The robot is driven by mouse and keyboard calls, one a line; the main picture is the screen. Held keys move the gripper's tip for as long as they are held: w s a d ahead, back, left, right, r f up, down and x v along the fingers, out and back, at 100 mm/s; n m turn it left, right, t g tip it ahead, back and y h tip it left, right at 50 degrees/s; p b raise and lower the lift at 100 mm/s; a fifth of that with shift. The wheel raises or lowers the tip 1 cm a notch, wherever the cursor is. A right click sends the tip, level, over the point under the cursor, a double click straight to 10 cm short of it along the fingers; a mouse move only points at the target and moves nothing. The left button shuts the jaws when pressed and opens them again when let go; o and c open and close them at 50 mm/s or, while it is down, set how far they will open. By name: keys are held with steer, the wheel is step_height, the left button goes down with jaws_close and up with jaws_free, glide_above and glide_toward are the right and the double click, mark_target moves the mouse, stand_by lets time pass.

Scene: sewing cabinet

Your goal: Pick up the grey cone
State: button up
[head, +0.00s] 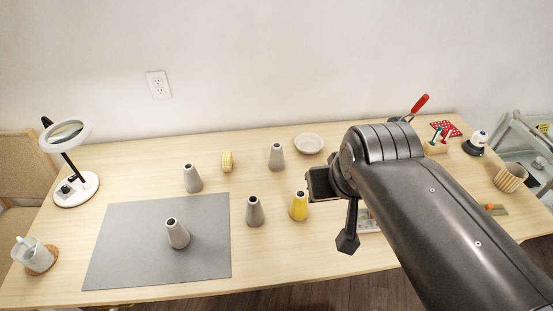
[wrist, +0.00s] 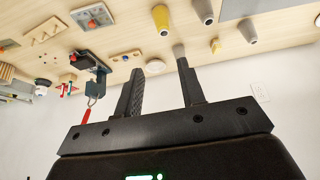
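Several grey cones stand upright in the head view: one on the grey mat (head: 177,236), one behind the mat (head: 193,180), one right of the mat (head: 255,213) and one farther back (head: 277,158). They look alike, so I cannot tell which one is meant. A yellow cone (head: 299,208) stands to their right. In the wrist view, the back grey cone (wrist: 178,51) shows beyond my right fingertip, with other grey cones (wrist: 203,10) and the yellow cone (wrist: 161,19) farther up. My gripper (wrist: 160,66) is open and empty, apart from the cones.
A white bowl (head: 309,143) and a yellow block-like item (head: 227,161) sit at the back. A magnifier lamp (head: 75,188) and a cup (head: 40,258) stand at left. My arm hides part of the right side, where a striped cup (head: 509,179) stands.

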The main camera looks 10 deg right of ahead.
steer(key=shift+o, duration=0.3)
steer(key=o, duration=0.5)
steer(key=n+t+h, duration=0.2)
steer(key=n+h, duration=1)
steer(key=n, duration=1.3)
glide_toward(258, 200)
steer(key=f, duration=0.2)
steer(key=x, duration=0.7)
steer(key=w+x, duration=0.1)
steer(key=x, duration=0.2)
steer(key=shift+w, duration=0.2)
